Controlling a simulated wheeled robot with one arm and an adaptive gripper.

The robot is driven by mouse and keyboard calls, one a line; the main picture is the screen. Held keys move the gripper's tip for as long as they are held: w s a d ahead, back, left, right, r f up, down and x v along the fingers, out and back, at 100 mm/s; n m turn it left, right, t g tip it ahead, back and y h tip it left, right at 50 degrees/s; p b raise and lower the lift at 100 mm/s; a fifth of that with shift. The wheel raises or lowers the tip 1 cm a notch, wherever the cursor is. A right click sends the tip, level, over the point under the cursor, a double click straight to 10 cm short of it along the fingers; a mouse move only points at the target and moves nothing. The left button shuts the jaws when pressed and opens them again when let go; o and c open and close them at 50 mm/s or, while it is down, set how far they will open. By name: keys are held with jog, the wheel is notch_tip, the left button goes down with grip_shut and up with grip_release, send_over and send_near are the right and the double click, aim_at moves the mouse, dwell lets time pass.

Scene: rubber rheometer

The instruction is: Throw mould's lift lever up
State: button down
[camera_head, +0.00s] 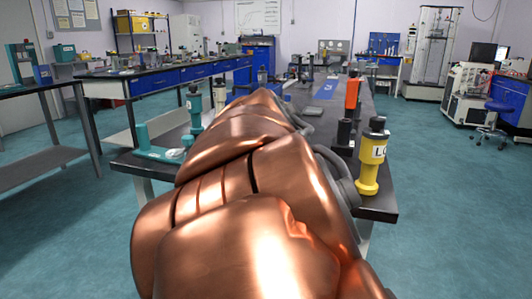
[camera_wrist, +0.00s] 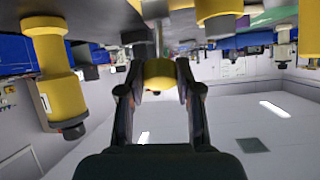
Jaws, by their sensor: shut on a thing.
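In the wrist view, which is upside down, my gripper (camera_wrist: 159,66) has its two fingers on either side of a yellow rounded part (camera_wrist: 159,75) and is shut on it. Whether this part belongs to the mould's lift lever I cannot tell. In the head view my copper-coloured arm reaches forward over the bench and hides my gripper and whatever it holds. The mould and its lever cannot be made out in either view.
The dark bench (camera_head: 384,207) runs away ahead. On its right stand a yellow, labelled device (camera_head: 369,172), a black cylinder (camera_head: 344,134) and an orange-red one (camera_head: 352,97). A teal stand (camera_head: 154,153) is at the left. Open floor (camera_head: 450,215) lies to the right.

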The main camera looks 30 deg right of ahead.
jog(key=c, duration=0.8)
grip_release()
jog(key=shift+o, duration=0.2)
jog(key=shift+r, duration=5)
